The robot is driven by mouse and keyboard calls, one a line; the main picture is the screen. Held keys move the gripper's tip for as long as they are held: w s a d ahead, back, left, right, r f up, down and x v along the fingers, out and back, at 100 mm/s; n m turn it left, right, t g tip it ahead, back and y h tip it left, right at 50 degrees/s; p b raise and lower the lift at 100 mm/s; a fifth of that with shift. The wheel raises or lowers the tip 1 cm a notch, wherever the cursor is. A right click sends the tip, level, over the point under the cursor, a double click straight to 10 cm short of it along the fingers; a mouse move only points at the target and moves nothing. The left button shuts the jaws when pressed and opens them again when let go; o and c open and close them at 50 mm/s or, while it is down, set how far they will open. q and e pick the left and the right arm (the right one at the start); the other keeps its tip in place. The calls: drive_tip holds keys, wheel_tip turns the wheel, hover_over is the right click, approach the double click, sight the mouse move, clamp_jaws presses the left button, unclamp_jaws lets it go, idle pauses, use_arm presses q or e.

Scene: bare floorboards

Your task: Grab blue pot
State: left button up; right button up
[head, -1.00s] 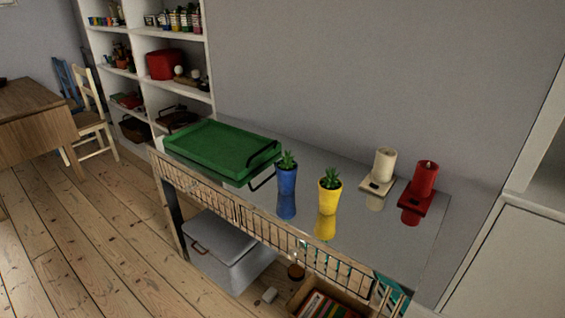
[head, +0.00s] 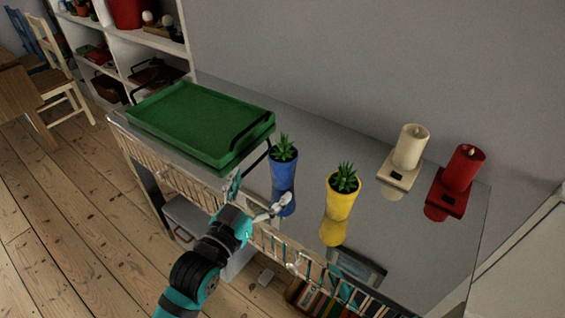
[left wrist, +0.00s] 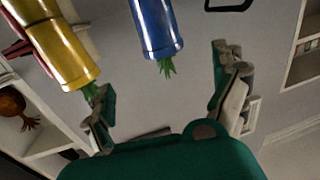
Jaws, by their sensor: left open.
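The blue pot (head: 283,172) with a small green plant stands upright on the reflective cabinet top (head: 300,125). My left gripper (head: 259,196) is open and empty, in front of the blue pot and to its lower left in the head view. In the left wrist view, which looks upside down, the blue pot (left wrist: 154,28) is ahead of my left gripper (left wrist: 160,100), roughly between the directions of its two fingers. No contact with the pot shows. My right gripper is in neither view.
A yellow pot (head: 343,195) stands close to the right of the blue one. A green tray (head: 195,125) with dark handles is to the left. A white candle (head: 411,147) and a red candle (head: 463,166) stand at the back right. A wire rail (head: 180,180) runs along the front edge.

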sight(277, 164)
use_arm(q)
drive_tip(key=x, duration=0.5)
drive_tip(key=shift+w, duration=0.35)
drive_tip(key=shift+x, duration=0.85)
drive_tip(key=x, duration=0.4)
drive_tip(key=shift+w+f, duration=0.1)
drive_tip(key=shift+w, duration=0.35)
drive_tip(key=shift+c, duration=0.6)
drive_tip(key=c, duration=1.4)
drive_tip(key=shift+c, duration=0.6)
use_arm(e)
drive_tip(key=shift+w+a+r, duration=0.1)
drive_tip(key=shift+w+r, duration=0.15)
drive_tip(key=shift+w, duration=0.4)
